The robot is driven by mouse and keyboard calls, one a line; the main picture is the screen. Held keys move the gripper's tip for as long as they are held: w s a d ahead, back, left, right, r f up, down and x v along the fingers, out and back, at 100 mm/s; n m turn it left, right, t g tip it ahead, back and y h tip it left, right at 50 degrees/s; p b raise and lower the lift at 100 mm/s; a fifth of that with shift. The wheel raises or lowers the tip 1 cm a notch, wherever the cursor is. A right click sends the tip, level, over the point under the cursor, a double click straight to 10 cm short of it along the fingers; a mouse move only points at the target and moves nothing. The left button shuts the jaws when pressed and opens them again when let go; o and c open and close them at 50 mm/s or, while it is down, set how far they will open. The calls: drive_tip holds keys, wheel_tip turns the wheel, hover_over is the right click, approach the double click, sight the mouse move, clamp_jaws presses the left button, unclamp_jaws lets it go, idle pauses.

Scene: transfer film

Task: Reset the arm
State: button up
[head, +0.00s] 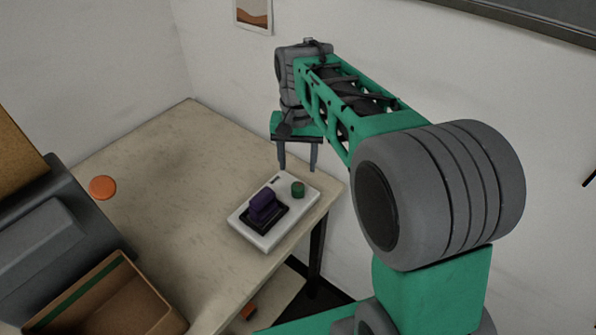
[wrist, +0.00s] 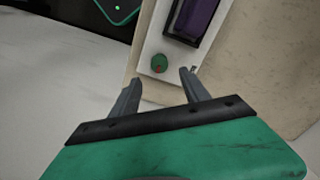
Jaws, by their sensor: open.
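My arm (head: 365,95) is green and grey and reaches out over the right side of the table. My gripper (head: 298,166) points down with its two fingers apart, open and empty. In the wrist view my gripper (wrist: 160,80) shows both fingers with a gap between them. A white device (head: 273,218) with a purple block (head: 263,203) in a dark frame and a green knob (head: 298,190) sits just below and in front of my gripper in the head view. The green knob also shows in the wrist view (wrist: 159,63), beyond the fingertips. I see no contact.
The table (head: 180,150) is mostly clear in the middle. An orange disc (head: 103,187) lies at its left. A grey machine (head: 45,235) and an open brown box (head: 105,295) stand at the lower left. Walls stand behind, with a small picture (head: 253,14).

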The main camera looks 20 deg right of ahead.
idle(0.3)
drive_tip(key=shift+w, duration=0.1)
drive_tip(key=shift+w+f+n+t, duration=0.4)
drive_tip(key=shift+w+f+n, duration=0.15)
drive_tip(key=shift+n, duration=0.85)
drive_tip(key=s+f, duration=0.2)
drive_tip(key=f, duration=0.1)
drive_tip(key=shift+s+f, duration=0.1)
drive_tip(key=shift+f, duration=0.15)
drive_tip(key=shift+n, duration=0.6)
drive_tip(key=s+f, duration=0.1)
drive_tip(key=s, duration=0.2)
drive_tip(key=s+f, duration=0.1)
drive_tip(key=s, duration=0.1)
drive_tip(key=shift+s+f, duration=0.15)
drive_tip(key=shift+f, duration=0.15)
drive_tip(key=s+r+t, duration=0.3)
drive_tip(key=s+r, duration=0.3)
drive_tip(key=s, duration=0.1)
